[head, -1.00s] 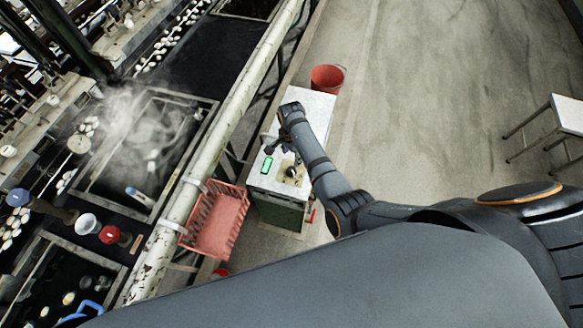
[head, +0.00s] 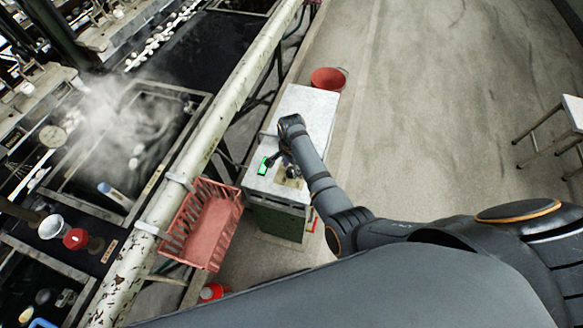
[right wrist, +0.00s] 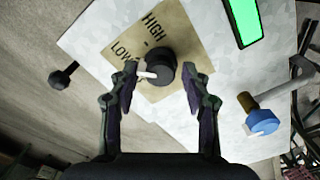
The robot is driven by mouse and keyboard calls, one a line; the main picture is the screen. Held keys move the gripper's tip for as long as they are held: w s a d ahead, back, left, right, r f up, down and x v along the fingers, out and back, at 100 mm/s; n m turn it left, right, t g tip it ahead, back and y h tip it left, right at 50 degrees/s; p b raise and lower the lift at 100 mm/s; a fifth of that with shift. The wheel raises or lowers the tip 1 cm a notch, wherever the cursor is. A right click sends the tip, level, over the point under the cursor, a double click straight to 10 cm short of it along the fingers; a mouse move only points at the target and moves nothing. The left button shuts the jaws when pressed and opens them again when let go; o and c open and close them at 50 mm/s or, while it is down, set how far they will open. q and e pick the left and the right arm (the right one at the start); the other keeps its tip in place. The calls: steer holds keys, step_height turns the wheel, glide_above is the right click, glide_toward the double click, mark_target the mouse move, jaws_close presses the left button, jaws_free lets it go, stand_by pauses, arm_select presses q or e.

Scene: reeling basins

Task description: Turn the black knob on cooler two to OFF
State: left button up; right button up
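The black knob (right wrist: 157,66) with a white pointer sits on a tan plate (right wrist: 178,30) in the right wrist view. The plate reads HIGH and LOW; no OFF mark shows clearly. The pointer aims left in that view. The plate (head: 288,179) lies on the white top of a green cabinet (head: 305,112). My right gripper (right wrist: 158,74) is open, its fingertips on either side of the knob. The left tip is close to the pointer; I cannot tell whether it touches. In the head view my right gripper (head: 281,160) is over the plate. My left gripper is out of view.
A green display (right wrist: 242,18), a blue-capped valve (right wrist: 262,121) and a small black handle (right wrist: 63,78) are near the knob. A red basket (head: 207,226) hangs on the left pipe. A red bucket (head: 328,79) stands behind the cabinet.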

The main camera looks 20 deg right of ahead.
jaws_close()
steer(key=shift+r+n+p, duration=0.2)
steer(key=shift+n+p, duration=0.5)
steer(key=shift+p, duration=0.2)
steer(key=shift+n+p, duration=1.05)
steer(key=shift+n, duration=0.15)
steer(key=shift+n+p, duration=0.75)
steer(key=shift+n, duration=0.35)
steer(key=shift+f+n+p, duration=0.2)
steer(key=shift+n+p, duration=0.45)
steer(key=shift+n, duration=0.75)
steer(key=shift+o, duration=1.4)
jaws_free()
